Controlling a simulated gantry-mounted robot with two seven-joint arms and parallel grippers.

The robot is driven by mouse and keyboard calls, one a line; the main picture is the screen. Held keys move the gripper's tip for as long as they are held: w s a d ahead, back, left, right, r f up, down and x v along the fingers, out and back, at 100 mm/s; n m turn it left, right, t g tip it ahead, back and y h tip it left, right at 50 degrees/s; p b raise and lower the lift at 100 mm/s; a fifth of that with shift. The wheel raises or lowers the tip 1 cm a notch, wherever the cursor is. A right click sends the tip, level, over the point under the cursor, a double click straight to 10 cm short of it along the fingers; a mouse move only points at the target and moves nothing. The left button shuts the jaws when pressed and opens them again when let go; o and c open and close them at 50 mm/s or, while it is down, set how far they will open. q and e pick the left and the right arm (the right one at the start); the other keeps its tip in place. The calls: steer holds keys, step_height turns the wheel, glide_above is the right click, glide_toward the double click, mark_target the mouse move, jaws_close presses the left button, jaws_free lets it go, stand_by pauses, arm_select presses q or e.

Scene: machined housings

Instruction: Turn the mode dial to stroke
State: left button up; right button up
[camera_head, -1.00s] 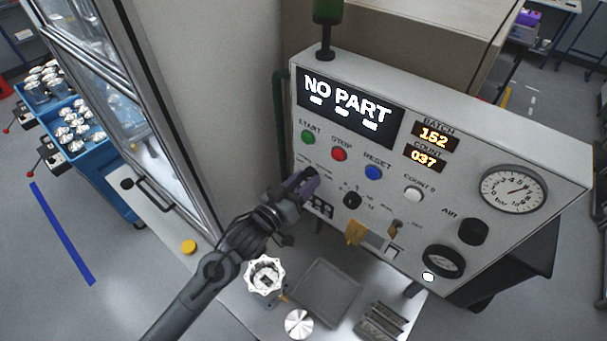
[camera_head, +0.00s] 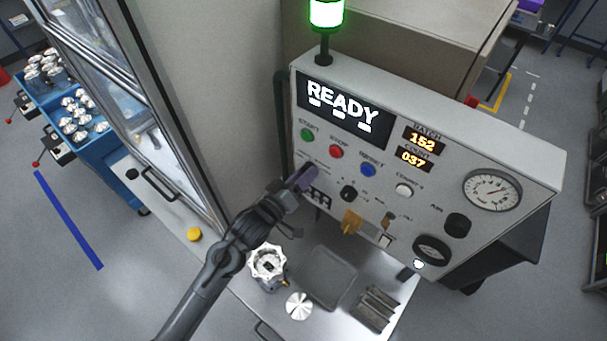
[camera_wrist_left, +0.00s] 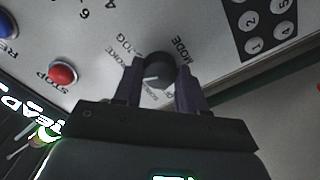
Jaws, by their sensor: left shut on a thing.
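The mode dial (camera_wrist_left: 158,68) is a dark round knob on the light grey control panel (camera_head: 440,150). In the left wrist view it sits between the two fingertips of my left gripper (camera_wrist_left: 159,82), which is shut on it. In the head view my left gripper (camera_head: 303,180) reaches the panel's lower left and hides the dial. The panel's screen (camera_head: 343,106) reads READY. My right gripper is not in view.
Start (camera_head: 306,135), stop (camera_head: 336,151) and reset (camera_head: 368,170) buttons sit just above my gripper. A small black knob (camera_head: 348,193) and a keypad (camera_head: 319,197) are close by. Below, a machined housing (camera_head: 268,265) and a grey tray (camera_head: 327,277) stand on the bench.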

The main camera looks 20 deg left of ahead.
arm_select(q)
steer(key=o, duration=1.1)
steer(key=shift+c, duration=0.2)
steer(key=shift+s, duration=0.1)
steer(key=b+v, duration=0.2)
steer(key=v, duration=0.8)
steer(key=shift+s+b, duration=0.3)
steer(key=shift+b, duration=0.1)
steer(key=shift+a, duration=0.1)
